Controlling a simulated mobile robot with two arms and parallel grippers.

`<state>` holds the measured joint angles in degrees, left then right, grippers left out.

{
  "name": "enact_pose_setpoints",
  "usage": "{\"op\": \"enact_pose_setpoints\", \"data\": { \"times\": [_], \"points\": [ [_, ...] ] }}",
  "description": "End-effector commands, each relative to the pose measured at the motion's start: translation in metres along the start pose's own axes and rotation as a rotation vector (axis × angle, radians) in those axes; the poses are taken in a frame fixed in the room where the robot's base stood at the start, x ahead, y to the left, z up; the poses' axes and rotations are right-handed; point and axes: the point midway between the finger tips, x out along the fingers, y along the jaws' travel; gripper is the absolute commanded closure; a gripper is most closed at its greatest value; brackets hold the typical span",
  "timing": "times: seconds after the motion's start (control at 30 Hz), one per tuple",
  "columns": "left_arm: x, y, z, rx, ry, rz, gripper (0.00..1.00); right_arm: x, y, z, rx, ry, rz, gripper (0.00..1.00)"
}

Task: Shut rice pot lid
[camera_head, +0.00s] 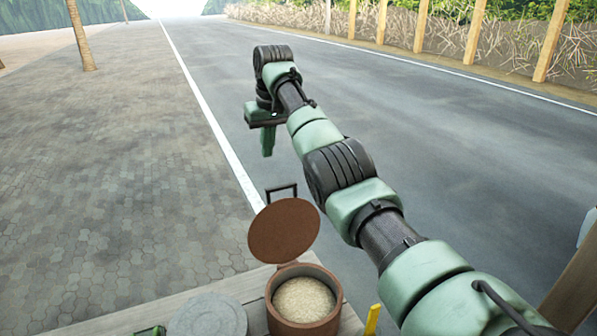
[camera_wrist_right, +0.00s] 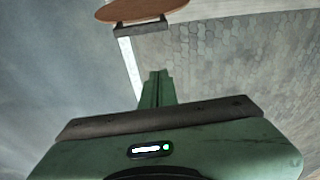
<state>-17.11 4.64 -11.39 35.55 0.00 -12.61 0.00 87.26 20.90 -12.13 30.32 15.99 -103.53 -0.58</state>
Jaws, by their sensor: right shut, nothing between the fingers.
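The rice pot (camera_head: 270,308) is a brown round pot at the bottom centre of the head view, filled with pale rice. Its round brown lid (camera_head: 284,230) stands open, tilted up at the pot's far side, with a dark bar handle (camera_head: 281,191) on it. My right gripper (camera_head: 268,152) is shut and empty, pointing down beyond and above the lid, apart from it. In the right wrist view the shut fingers (camera_wrist_right: 157,75) point towards the lid (camera_wrist_right: 130,12) and its handle (camera_wrist_right: 140,27), with a gap between. My left gripper is not clearly seen.
The pot stands on a pale wooden surface (camera_head: 116,323) beside a grey round disc (camera_head: 208,316). A yellow piece (camera_head: 372,319) is right of the pot. A small green part (camera_head: 152,331) at the bottom edge is unclear. Around and above the lid is open air over paving and road.

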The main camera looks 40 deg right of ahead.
Motion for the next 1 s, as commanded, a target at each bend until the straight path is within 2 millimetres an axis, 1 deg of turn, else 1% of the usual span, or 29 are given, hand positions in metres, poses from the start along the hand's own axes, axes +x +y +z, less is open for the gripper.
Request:
{"op": "enact_pose_setpoints", "data": {
  "times": [0.03, 0.07, 0.17, 0.27, 0.6, 0.8, 1.0],
  "points": [
    [-0.002, 0.0, 0.0, 0.0, -0.001, 0.0, 0.64, -0.007, 0.007, -0.001, 0.008, -0.001, 0.009, 1.0],
    [-0.002, 0.0, 0.0, 0.0, -0.001, 0.0, 0.64, -0.009, 0.011, -0.001, 0.012, -0.002, 0.015, 1.0],
    [-0.004, 0.0, 0.0, 0.0, -0.001, 0.0, 0.64, -0.007, 0.015, -0.001, 0.015, -0.005, 0.022, 1.0],
    [-0.009, 0.0, 0.001, 0.0, -0.002, 0.0, 0.64, 0.005, 0.015, -0.001, 0.015, -0.007, 0.023, 1.0],
    [-0.035, 0.0, -0.001, 0.001, -0.003, 0.001, 0.64, 0.065, 0.016, 0.0, 0.015, -0.007, 0.022, 1.0],
    [-0.043, 0.001, -0.002, 0.001, -0.003, 0.002, 0.64, 0.089, 0.016, -0.001, 0.014, -0.006, 0.022, 1.0],
    [-0.05, 0.001, -0.002, 0.001, -0.003, 0.002, 0.64, 0.086, 0.017, 0.004, 0.016, -0.001, 0.021, 1.0]
  ]
}}
